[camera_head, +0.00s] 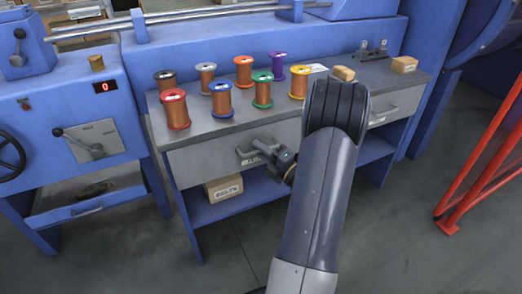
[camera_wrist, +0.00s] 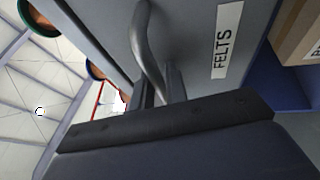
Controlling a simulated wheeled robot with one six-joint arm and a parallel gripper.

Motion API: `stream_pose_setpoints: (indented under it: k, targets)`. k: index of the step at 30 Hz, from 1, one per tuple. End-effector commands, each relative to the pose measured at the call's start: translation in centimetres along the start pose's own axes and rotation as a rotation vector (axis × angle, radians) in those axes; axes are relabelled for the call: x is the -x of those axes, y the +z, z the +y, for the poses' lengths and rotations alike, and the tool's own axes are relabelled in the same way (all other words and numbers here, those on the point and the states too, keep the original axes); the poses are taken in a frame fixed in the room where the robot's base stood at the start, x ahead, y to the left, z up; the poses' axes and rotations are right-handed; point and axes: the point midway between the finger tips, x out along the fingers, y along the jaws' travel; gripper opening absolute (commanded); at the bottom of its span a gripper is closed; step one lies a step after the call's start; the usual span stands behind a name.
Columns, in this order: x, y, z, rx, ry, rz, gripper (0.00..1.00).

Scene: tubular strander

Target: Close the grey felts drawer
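The grey felts drawer (camera_head: 207,158) is the left drawer under the grey worktop, and its front looks close to the worktop's edge. How far it stands out, if at all, is hard to tell. Its front fills the upper middle of the wrist view (camera_wrist: 190,30), with a white FELTS label (camera_wrist: 227,40). Its bar handle (camera_wrist: 142,40) runs down between my gripper's (camera_wrist: 162,88) two dark fingers, which sit close on either side of it. In the head view, my gripper (camera_head: 262,148) is at this handle, and my arm covers the drawer's right end.
Several coloured wire spools (camera_head: 220,100) stand on the worktop (camera_head: 330,92). A second drawer (camera_head: 385,112) is to the right. A box labelled BELTS (camera_head: 223,188) sits on the blue shelf below. A red frame (camera_head: 480,170) stands at right. The floor in front is clear.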

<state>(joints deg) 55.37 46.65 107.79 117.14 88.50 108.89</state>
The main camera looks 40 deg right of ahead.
Motion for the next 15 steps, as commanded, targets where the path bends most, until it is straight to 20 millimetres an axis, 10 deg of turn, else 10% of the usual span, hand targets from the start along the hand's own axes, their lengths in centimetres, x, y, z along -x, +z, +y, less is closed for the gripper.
stream_pose_setpoints:
  k: [15]
  targets:
    - [4.6, 0.1, 0.1, -0.002, -0.004, -0.005, 0.19]
